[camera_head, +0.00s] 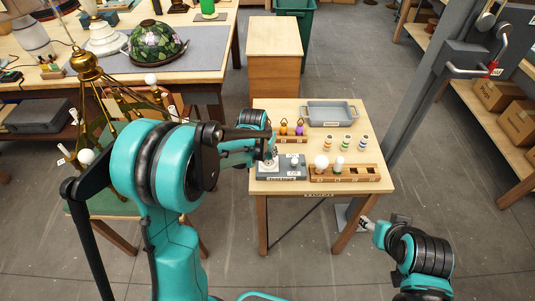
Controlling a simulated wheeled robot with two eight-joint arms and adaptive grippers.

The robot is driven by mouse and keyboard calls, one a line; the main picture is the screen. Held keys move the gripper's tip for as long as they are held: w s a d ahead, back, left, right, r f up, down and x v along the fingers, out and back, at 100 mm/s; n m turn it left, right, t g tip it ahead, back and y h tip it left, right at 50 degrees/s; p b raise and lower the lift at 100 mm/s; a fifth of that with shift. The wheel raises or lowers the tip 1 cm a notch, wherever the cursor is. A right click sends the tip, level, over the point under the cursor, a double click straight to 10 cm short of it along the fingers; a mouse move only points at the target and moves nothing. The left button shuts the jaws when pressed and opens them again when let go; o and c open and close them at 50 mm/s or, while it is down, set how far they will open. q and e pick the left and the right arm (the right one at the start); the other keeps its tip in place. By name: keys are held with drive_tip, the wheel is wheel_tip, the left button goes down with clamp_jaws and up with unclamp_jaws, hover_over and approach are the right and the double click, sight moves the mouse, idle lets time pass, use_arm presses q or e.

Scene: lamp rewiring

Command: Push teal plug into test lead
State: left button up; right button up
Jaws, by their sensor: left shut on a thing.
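My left gripper (269,162) is over the left part of a grey test box (292,175) on the small wooden table. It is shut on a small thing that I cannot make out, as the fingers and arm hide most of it. I cannot pick out the teal plug or the test lead for certain at this size. A small white bulb-like piece (294,159) stands on the right part of the box. My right gripper (367,224) is low at the right, off the table's front edge; its fingers are too small to read.
A wooden rack (368,178) with white bulbs stands right of the box. Behind are a grey tray (331,115), several small striped jars (347,142) and orange and purple pieces (299,130). A brass chandelier (92,72) stands at left. A grey post is at right.

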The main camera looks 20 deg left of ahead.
sight(267, 156)
use_arm(q)
drive_tip(key=shift+f+b, duration=1.4)
drive_tip(key=shift+f, duration=0.5)
drive_tip(key=shift+f, duration=0.15)
drive_tip(key=o, duration=1.2)
drive_tip(key=shift+s, duration=0.1)
